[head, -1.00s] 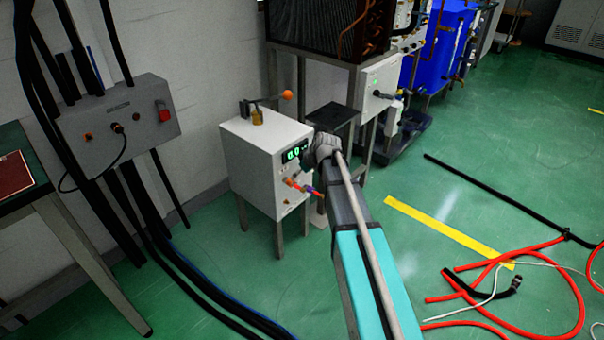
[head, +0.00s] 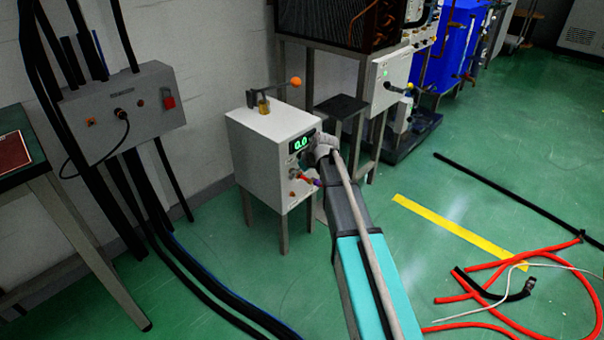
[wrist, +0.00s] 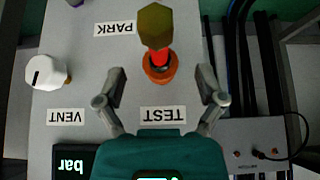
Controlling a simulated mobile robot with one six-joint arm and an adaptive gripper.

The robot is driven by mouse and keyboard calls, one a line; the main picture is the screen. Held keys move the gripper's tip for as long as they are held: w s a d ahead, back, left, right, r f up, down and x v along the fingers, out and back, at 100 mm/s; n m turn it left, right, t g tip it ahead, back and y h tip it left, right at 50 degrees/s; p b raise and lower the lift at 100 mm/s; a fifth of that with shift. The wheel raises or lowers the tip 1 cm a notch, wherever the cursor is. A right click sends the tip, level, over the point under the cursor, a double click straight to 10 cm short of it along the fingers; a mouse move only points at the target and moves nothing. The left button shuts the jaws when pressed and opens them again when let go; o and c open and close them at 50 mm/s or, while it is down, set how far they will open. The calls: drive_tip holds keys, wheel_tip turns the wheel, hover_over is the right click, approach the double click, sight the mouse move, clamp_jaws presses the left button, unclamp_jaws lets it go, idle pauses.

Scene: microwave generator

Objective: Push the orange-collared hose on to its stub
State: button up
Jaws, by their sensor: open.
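In the wrist view the panel appears upside down. My gripper (wrist: 161,80) is open, one finger on each side of the collar, with gaps between. I cannot tell how deep the fingers reach or whether the collar is fully seated; the stub is hidden. In the head view the white box (head: 250,150) shows orange and red fittings (head: 294,176) on its front, partly covered by my arm.
A white VENT knob (wrist: 46,72) and a bar display (wrist: 72,162) are on the panel. An orange-knobbed lever (head: 296,81) stands on the box. A grey wall box (head: 125,105) with thick cables is to the left. Red hoses (head: 500,280) lie on the floor at right.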

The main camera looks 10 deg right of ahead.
sight(308, 179)
drive_tip(key=shift+b+x, duration=0.45)
drive_tip(key=shift+x, duration=0.3)
clamp_jaws()
idle(0.4)
drive_tip(key=shift+s+d, duration=0.25)
drive_tip(key=shift+s, duration=0.05)
idle(0.6)
drive_tip(key=shift+s+d, duration=0.55)
drive_tip(key=shift+s, duration=0.25)
drive_tip(key=shift+s+d, duration=0.55)
drive_tip(key=shift+s, duration=0.3)
drive_tip(key=shift+f, duration=0.1)
